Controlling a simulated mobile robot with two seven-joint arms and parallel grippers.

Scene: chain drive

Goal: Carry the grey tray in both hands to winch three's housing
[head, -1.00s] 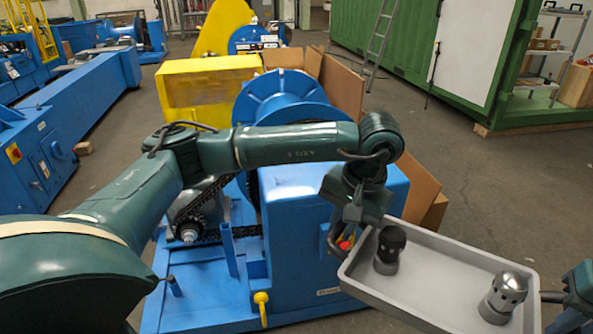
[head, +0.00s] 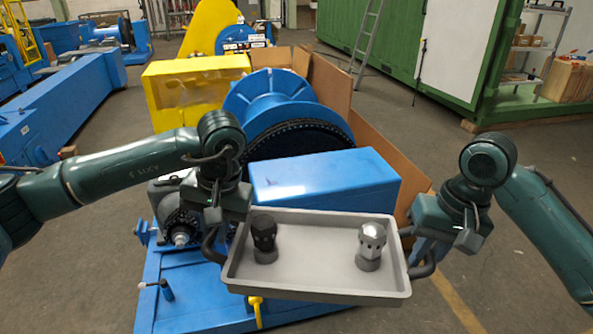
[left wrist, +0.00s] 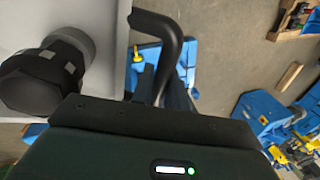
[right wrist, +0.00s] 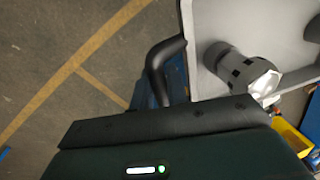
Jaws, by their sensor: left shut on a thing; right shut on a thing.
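The grey tray (head: 315,284) is held in front of the blue winch, roughly level, with a dark handle at each end. A black-topped nozzle (head: 264,238) stands at its left and a silver-topped nozzle (head: 370,246) at its right, both upright. My left gripper (head: 213,243) is shut on the left handle (left wrist: 160,35). My right gripper (head: 432,257) is shut on the right handle (right wrist: 160,62). The winch's blue box-shaped housing (head: 325,178) is just behind the tray, its lower front hidden by it. I cannot tell whether this is winch three.
The winch's blue drum (head: 275,95) and brown boards (head: 330,85) stand behind the housing. The blue base plate (head: 190,295) extends below and left of the tray. A yellow box (head: 195,90) stands behind. Floor at the right is clear.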

